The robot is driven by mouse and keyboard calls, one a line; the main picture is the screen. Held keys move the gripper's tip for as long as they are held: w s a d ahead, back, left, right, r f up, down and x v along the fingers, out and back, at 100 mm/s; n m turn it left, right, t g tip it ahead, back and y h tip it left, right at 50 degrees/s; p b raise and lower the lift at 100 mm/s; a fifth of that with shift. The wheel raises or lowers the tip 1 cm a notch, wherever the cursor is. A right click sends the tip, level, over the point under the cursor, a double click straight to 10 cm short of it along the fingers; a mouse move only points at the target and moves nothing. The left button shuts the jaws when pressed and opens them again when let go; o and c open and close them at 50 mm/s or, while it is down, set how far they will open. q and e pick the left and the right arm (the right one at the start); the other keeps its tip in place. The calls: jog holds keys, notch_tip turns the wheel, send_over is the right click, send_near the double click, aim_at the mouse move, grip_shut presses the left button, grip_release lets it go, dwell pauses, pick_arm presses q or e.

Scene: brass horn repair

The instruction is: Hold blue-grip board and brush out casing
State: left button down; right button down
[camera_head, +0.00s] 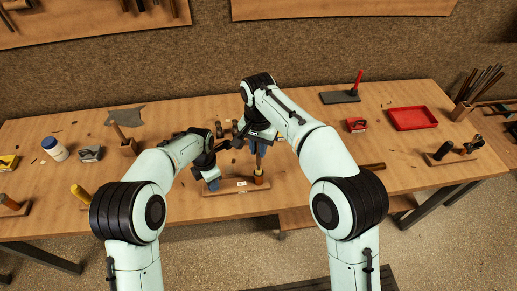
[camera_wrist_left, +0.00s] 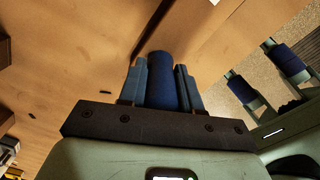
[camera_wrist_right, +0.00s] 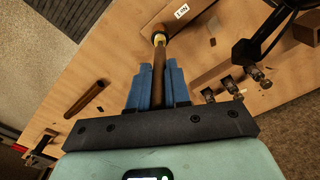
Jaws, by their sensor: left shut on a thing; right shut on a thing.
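A long wooden board (camera_head: 222,191) with a white label lies near the table's front edge; it also shows in the right wrist view (camera_wrist_right: 207,29). My left gripper (camera_head: 212,184) is shut on a dark blue cylindrical grip (camera_wrist_left: 161,78) at the board's left part. My right gripper (camera_head: 259,148) is shut on a brown rod-like handle (camera_wrist_right: 158,68), which I take for the brush. The handle runs to a brass-coloured ring at the board's right end. Bristles are not visible, and I cannot tell whether the brush is inside the casing.
Several small metal parts (camera_wrist_right: 231,86) stand close beside my right gripper. A loose wooden cylinder (camera_wrist_right: 87,99) lies on the table.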

jog(key=shift+r, duration=1.4)
jog(key=shift+f, duration=2.55)
jog(key=shift+r, duration=2.55)
